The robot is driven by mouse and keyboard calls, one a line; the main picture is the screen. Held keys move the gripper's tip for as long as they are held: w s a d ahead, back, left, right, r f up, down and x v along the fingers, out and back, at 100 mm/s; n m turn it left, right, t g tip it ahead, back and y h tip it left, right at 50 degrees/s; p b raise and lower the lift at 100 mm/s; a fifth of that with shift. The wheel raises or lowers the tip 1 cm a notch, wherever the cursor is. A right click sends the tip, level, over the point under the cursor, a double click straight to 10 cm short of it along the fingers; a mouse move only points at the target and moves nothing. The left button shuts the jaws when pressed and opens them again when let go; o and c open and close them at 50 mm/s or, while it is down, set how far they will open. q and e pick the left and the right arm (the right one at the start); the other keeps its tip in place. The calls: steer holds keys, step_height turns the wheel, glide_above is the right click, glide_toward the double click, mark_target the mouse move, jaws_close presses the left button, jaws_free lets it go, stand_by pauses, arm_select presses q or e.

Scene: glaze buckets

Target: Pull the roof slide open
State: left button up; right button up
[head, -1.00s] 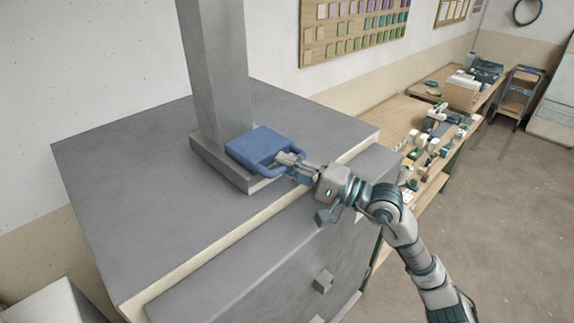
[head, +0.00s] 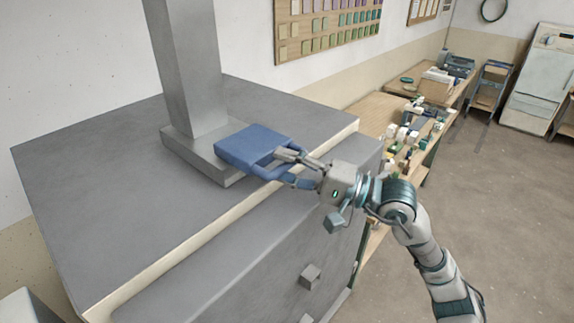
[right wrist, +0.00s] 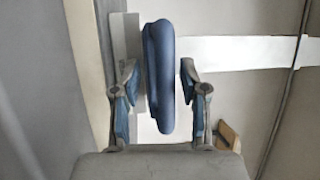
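The roof slide is a blue flat plate (head: 250,142) with a looped handle, at the foot of the grey chimney (head: 190,70) on the kiln-like box's roof (head: 100,170). It sticks out from the chimney's base plate (head: 197,160) toward the right. My right gripper (head: 288,169) is at the handle loop, with its fingers reaching in from the right. In the right wrist view the blue handle (right wrist: 158,75) stands between the two fingers (right wrist: 157,90), with a narrow gap on each side. The fingers are open around it. My left gripper is not in view.
A workbench (head: 372,110) with many small pieces runs behind on the right. A pale front ledge and a grey body with a small knob (head: 309,276) lie below the roof. A rack (head: 492,85) and white appliance (head: 540,75) stand farther back. The floor at right is clear.

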steer(key=shift+r, duration=0.1)
steer(key=v, duration=1.2)
steer(key=shift+a, duration=0.1)
